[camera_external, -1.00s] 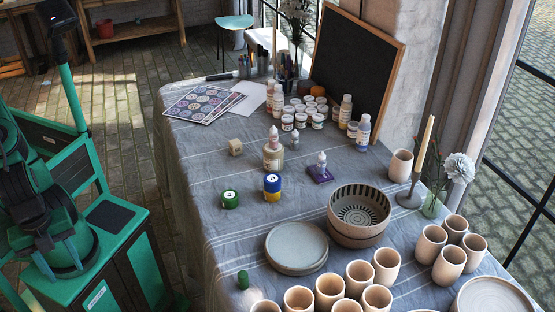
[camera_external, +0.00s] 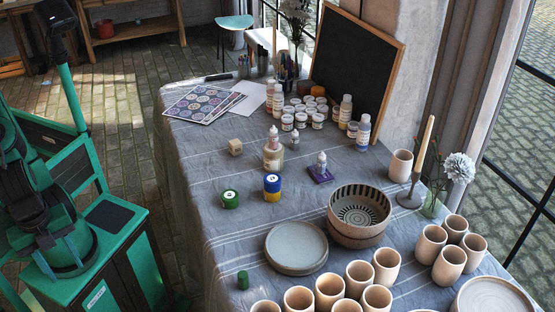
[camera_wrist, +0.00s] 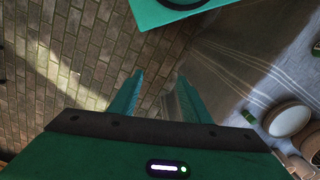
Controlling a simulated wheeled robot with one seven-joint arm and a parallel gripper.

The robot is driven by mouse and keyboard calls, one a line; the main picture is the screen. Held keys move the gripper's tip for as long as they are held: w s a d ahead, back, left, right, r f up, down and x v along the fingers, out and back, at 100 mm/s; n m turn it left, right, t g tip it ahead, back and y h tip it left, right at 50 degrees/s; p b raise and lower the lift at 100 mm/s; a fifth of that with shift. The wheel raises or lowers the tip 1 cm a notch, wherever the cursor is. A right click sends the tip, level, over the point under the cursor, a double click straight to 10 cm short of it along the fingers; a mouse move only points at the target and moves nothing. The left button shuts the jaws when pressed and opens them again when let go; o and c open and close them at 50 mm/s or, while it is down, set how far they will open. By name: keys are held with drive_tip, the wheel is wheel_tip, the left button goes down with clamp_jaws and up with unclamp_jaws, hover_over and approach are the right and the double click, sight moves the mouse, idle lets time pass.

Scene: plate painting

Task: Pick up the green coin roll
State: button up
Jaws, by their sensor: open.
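A small plain green cylinder, which looks like the green coin roll (camera_external: 243,280), stands on the cloth near the table's front left edge, left of the grey plates. In the wrist view a small green thing (camera_wrist: 249,117) at the right, on the cloth, looks like the same roll. My gripper (camera_wrist: 158,77) is open and empty in the wrist view, its two fingers apart with brick floor behind them. It is off the table, to the left of the roll and clear of it. In the external view my arm is at the left, and the gripper is hard to make out there.
A green-sided round pot (camera_external: 230,199) and a blue and yellow one (camera_external: 272,187) stand farther back. Stacked grey plates (camera_external: 296,247), a bowl (camera_external: 359,213) and several beige cups (camera_external: 329,290) are near the roll. Cloth left of the roll is bare.

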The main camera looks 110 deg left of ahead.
drive_tip(key=w+a+f+n+y, duration=0.1)
drive_tip(key=w+f+n, duration=0.15)
drive_tip(key=w, duration=0.25)
drive_tip(key=w+a+f+n, duration=0.1)
drive_tip(key=w+f+n, duration=0.1)
drive_tip(key=w+n, duration=0.2)
drive_tip(key=n+t+y, duration=0.3)
drive_tip(key=n+y, duration=0.9)
drive_tip(key=n, duration=0.2)
approach(240, 280)
drive_tip(key=x, duration=0.6)
drive_tip(key=shift+w+a+r, duration=0.1)
drive_tip(key=shift+a, duration=0.05)
drive_tip(key=shift+x, duration=2.7)
clamp_jaws()
